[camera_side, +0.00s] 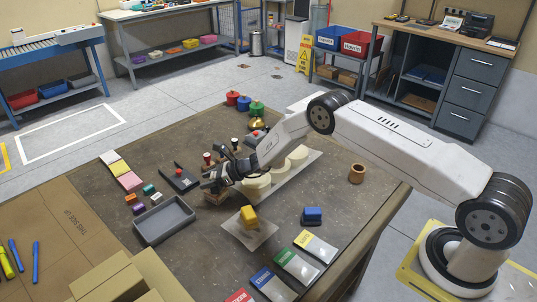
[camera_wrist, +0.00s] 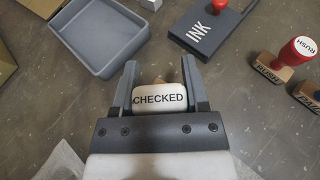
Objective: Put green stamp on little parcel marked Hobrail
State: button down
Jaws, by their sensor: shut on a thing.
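My gripper (camera_wrist: 158,78) is shut on a stamp with a white top marked CHECKED (camera_wrist: 160,98). In the side view my gripper (camera_side: 212,183) is low over the table, between the grey tray and the cream rounded pieces; a brown wooden block (camera_side: 215,198) shows just under it. No lettering reading Hobrail is legible in either view. I cannot pick out a green-topped stamp. Green things in the side view are a lidded pot (camera_side: 257,108) at the back and a green-topped card (camera_side: 297,265) at the front.
A grey tray (camera_wrist: 100,40) stands left of my gripper, an INK pad (camera_wrist: 205,33) ahead. Red-topped RUSH (camera_wrist: 300,52) and other stamps stand right. A yellow block (camera_side: 249,215) sits on a pale sheet; a blue one (camera_side: 312,214) is farther right. Cardboard boxes (camera_side: 105,280) lie front left.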

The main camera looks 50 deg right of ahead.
jog(key=shift+c, duration=0.5)
grip_release()
jog(key=shift+r, duration=0.15)
jog(key=shift+s+d+r, duration=0.15)
jog(key=shift+s+d, duration=0.1)
jog(key=shift+d, duration=0.05)
jog(key=v, duration=1.1)
jog(key=shift+s+r, duration=0.15)
